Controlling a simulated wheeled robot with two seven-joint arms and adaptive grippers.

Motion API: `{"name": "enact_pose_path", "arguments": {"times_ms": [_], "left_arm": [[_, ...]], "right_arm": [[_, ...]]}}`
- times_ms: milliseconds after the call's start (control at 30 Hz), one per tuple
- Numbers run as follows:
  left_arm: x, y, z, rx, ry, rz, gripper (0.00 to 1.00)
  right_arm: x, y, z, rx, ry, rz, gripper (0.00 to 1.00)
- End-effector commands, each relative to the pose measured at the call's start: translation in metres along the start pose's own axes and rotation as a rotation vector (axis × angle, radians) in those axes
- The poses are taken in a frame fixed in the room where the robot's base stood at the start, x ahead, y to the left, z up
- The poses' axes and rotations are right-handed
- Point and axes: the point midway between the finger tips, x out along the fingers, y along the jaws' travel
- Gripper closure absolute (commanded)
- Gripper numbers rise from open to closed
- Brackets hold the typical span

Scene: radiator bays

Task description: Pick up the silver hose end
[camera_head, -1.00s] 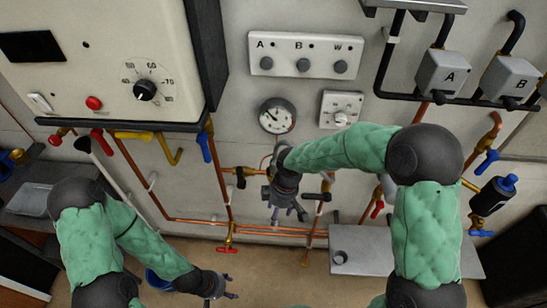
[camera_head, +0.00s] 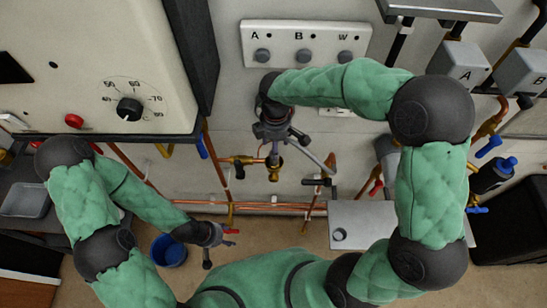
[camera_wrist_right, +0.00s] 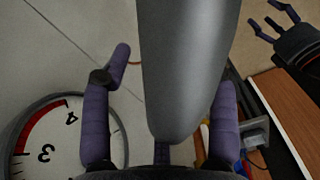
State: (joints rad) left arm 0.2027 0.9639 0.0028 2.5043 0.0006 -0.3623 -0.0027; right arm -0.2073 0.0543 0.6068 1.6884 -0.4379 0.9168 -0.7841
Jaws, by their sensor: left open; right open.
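A grey, metallic, round-ended tube, which looks like the silver hose end (camera_wrist_right: 185,70), fills the middle of the right wrist view. It lies between the two spread purple fingers of my right gripper (camera_wrist_right: 173,72), with a gap visible on the finger sides. In the head view a grey tube (camera_head: 314,152) slants down to the right from beside my right gripper (camera_head: 284,140). I cannot tell whether any finger touches it. My left gripper (camera_head: 220,252) is open and empty, low in the head view, also at the top right of the wrist view (camera_wrist_right: 277,20).
A dial gauge (camera_wrist_right: 65,140) is close beside my right gripper. Copper pipes (camera_head: 180,202) and a brass valve (camera_head: 274,170) lie just below and left of it. A metal shelf (camera_head: 365,232) is at lower right. A blue bucket (camera_head: 168,252) stands on the floor.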

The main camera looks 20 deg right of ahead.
Motion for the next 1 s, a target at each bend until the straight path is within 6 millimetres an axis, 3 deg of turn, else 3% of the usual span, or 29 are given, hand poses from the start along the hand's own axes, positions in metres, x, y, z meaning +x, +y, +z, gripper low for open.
{"name": "enact_pose_path", "arguments": {"times_ms": [333, 600, 933, 1000], "left_arm": [[0.0, 0.0, -0.001, 0.0, 0.002, 0.0, 0.44], [0.0, 0.0, -0.001, 0.0, 0.002, 0.0, 0.44], [0.0, 0.0, -0.001, 0.0, 0.002, 0.0, 0.44], [0.0, 0.0, -0.001, 0.0, 0.002, 0.0, 0.44]], "right_arm": [[0.029, 0.0, -0.001, 0.0, 0.0, -0.002, 0.41], [0.065, 0.001, -0.003, 0.0, 0.001, 0.0, 0.41], [0.071, 0.001, -0.003, 0.001, 0.002, 0.001, 0.41], [0.071, 0.001, -0.003, 0.001, 0.002, 0.001, 0.58]]}}
